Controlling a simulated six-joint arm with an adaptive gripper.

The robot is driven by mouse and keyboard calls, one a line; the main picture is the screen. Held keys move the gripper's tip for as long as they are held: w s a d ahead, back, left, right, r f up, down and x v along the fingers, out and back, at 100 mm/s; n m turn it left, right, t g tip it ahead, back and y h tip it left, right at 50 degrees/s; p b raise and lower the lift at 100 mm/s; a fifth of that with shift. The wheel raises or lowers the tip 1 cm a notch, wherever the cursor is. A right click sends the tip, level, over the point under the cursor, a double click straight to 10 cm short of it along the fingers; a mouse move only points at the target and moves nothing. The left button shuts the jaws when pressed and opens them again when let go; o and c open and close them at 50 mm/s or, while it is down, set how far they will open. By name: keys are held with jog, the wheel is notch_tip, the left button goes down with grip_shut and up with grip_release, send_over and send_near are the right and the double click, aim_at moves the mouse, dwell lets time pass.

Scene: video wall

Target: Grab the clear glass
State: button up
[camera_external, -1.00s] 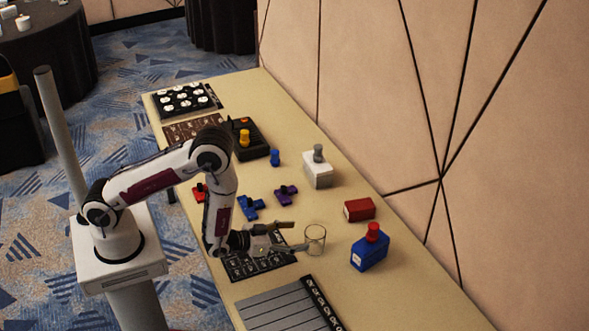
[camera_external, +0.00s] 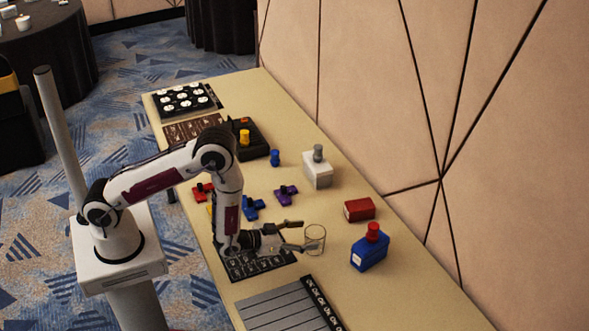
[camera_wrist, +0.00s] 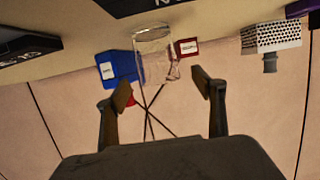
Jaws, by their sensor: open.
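The clear glass (camera_external: 315,239) stands upright on the beige table, toward its right side. My gripper (camera_external: 301,236) is open and reaches toward the glass from the left, with its fingertips close to the glass wall. In the wrist view the glass (camera_wrist: 153,55) shows ahead, between and beyond the two fingers of my gripper (camera_wrist: 160,90), somewhat nearer the left finger. The fingers are apart with nothing held. Whether a fingertip touches the glass I cannot tell.
A blue box with a red top (camera_external: 369,252) and a red box (camera_external: 359,209) stand just beyond the glass. A white box with a grey knob (camera_external: 318,174) is farther back. A grey panel (camera_external: 285,310) lies in front, and the wall borders the right.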

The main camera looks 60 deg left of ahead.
aim_at(324, 233)
jog(key=shift+x, duration=2.1)
jog(key=shift+d, duration=0.1)
jog(key=c, duration=1.4)
